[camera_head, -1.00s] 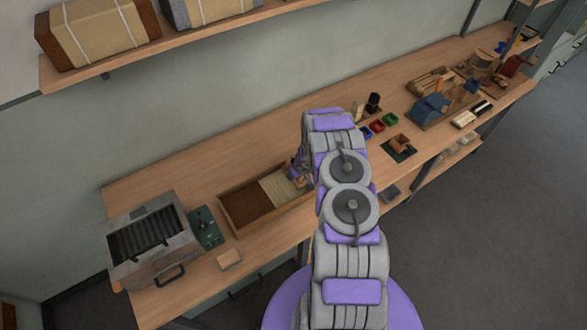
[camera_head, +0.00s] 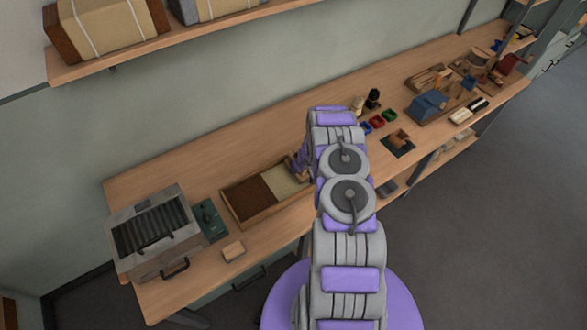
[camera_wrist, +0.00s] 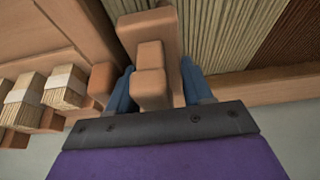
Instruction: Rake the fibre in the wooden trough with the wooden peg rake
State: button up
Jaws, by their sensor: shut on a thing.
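The wooden trough (camera_head: 272,213) lies on the bench, with dark brown fibre (camera_head: 250,199) on its left and pale fibre (camera_head: 284,181) on its right. My gripper (camera_head: 299,165) is at the trough's right end, partly hidden by my arm. In the wrist view, my gripper (camera_wrist: 157,88) has its blue fingers shut on the block-like wooden peg rake (camera_wrist: 148,27). The rake's head is at the edge of the pale fibre (camera_wrist: 200,35), near the trough's wooden wall (camera_wrist: 250,88). Its pegs are hidden, so contact with the fibre cannot be told.
Several banded fibre bundles (camera_wrist: 64,86) stand left of the rake in the wrist view. A metal box with a slatted top (camera_head: 155,235) and a green device (camera_head: 209,220) are left of the trough. A small wooden block (camera_head: 233,250) lies in front.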

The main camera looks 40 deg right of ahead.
jog(key=shift+s+d+f+b, duration=0.1)
jog(key=shift+s+d+b, duration=0.1)
jog(key=shift+s+b, duration=0.35)
jog(key=b, duration=0.1)
jog(key=a+b, duration=0.1)
jog(key=shift+w+f+b, duration=0.15)
jog(key=shift+f+b, duration=0.1)
jog(key=shift+b, duration=0.05)
jog(key=a+b, duration=0.6)
jog(key=a, duration=0.1)
jog(key=a+b, duration=0.3)
jog(key=b, duration=0.1)
jog(key=shift+w+a+r, duration=0.15)
jog(key=shift+w+a, duration=0.15)
jog(key=shift+w, duration=0.05)
jog(key=a+b, duration=0.5)
jog(key=a, duration=1.1)
jog(key=shift+a+r+b, duration=0.1)
jog(key=shift+r+b, duration=0.1)
jog(key=shift+b, duration=0.1)
jog(key=shift+a, duration=0.5)
